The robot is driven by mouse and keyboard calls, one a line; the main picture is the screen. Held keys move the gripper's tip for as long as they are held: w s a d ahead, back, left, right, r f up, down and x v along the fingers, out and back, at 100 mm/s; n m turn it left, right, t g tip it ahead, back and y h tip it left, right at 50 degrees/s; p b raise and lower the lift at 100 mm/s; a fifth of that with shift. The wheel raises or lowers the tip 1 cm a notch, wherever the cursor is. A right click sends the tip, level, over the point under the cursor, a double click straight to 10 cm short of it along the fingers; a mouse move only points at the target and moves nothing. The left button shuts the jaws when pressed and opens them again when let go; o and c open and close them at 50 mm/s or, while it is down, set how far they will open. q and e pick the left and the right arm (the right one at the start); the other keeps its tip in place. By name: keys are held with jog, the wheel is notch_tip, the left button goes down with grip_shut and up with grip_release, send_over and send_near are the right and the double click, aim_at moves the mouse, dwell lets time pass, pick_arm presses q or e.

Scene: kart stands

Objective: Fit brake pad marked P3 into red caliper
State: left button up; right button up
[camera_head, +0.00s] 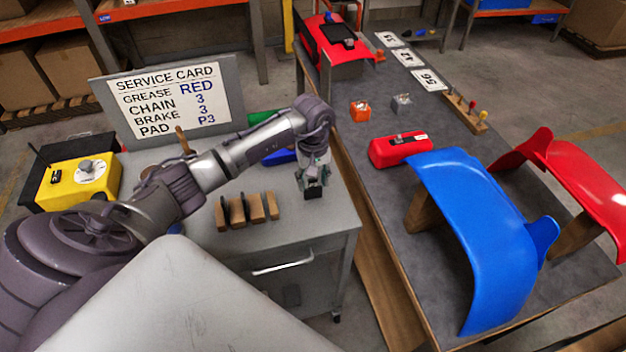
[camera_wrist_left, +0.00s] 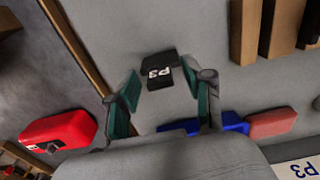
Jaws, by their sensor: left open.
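The black brake pad marked P3 (camera_wrist_left: 160,66) lies on the grey cart top in the left wrist view, just beyond my left fingertips. My left gripper (camera_head: 314,180) is open above the right part of the cart. It also shows in the left wrist view (camera_wrist_left: 147,82), with its teal-lined fingers apart and nothing held. In the head view the pad is mostly hidden at the gripper tip. A small orange-red block (camera_head: 360,111), seemingly the red caliper, sits on the long bench beside a grey one (camera_head: 402,102). My right gripper is not in view.
A wooden rack (camera_head: 247,212) with dark pieces stands on the cart (camera_head: 330,222). The service card (camera_head: 172,98) reads pad P3. A red box (camera_head: 400,149), blue fender (camera_head: 480,225) and red fender (camera_head: 575,180) occupy the bench. A gap separates cart and bench.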

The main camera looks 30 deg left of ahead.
pick_arm(q)
notch_tip(320, 180, up, 11)
jog(key=b, duration=0.3)
jog(key=shift+o, duration=0.5)
jog(key=shift+r+b, duration=0.15)
jog(key=shift+b, duration=0.15)
notch_tip(320, 180, down, 12)
jog(key=n+p, duration=0.1)
jog(key=n, duration=1.7)
jog(key=n+p, duration=0.2)
jog(key=n, duration=1.5)
jog(key=shift+r+n, duration=0.2)
jog(key=shift+n, duration=0.2)
grip_shut()
